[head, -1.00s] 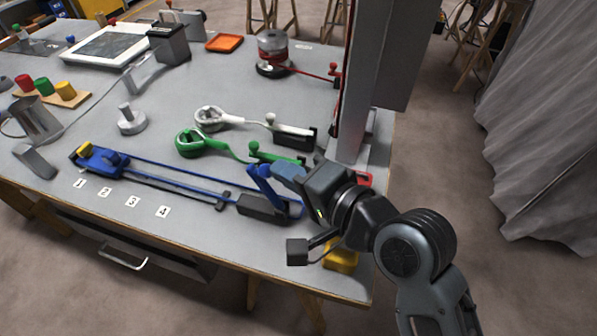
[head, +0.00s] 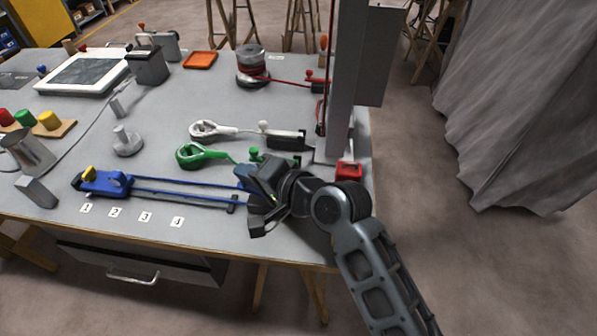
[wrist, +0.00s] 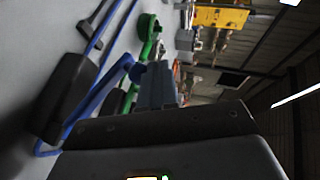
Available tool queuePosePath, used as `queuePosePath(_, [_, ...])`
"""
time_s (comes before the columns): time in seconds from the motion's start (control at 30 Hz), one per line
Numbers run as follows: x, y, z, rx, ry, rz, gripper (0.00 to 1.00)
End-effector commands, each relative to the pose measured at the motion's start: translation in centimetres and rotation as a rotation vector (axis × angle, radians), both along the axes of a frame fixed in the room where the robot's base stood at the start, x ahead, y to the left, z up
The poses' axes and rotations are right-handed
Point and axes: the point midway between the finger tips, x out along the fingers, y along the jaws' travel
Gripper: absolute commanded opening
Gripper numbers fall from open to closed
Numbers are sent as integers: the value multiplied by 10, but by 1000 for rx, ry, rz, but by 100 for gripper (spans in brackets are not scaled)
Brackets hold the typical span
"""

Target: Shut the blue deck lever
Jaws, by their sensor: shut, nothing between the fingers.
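The blue deck lever (wrist: 98,98) shows in the wrist view, left of my fingers. Its arm slants up and away from its black base (wrist: 64,97) and ends in a blue ball knob (wrist: 137,72). The knob is close beside my gripper (wrist: 158,68); I cannot tell if they touch. My gripper is shut and empty. In the head view my gripper (head: 243,174) covers most of the lever, and only a little blue shows near the fingertips. Blue line runs left to a blue fitting (head: 103,181) on the bench.
The green lever (head: 255,154) and white lever (head: 264,127) stand just behind my gripper. A grey post (head: 343,100) rises behind my arm, with a red block (head: 348,170) near its foot. The bench front (head: 215,248) is clear around the numbered labels (head: 145,217).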

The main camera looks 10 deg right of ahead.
Motion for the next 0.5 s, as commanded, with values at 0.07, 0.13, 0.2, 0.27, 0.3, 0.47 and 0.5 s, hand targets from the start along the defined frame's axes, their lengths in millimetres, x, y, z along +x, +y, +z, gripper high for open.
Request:
queuePosePath(0.07, [2, 4, -5, 0, 0, 1, 0])
queuePosePath(0.13, [3, 7, -8, -1, -1, 0, 0])
queuePosePath(0.2, [4, 10, -12, -1, 1, 1, 0])
queuePosePath(0.27, [4, 12, -14, -1, 0, 1, 0])
queuePosePath(0.3, [5, 13, -15, -1, -1, 0, 0])
queuePosePath(0.47, [6, 16, -19, -1, 0, 1, 0])
queuePosePath(0.5, [6, 16, -19, -1, 0, 1, 0])
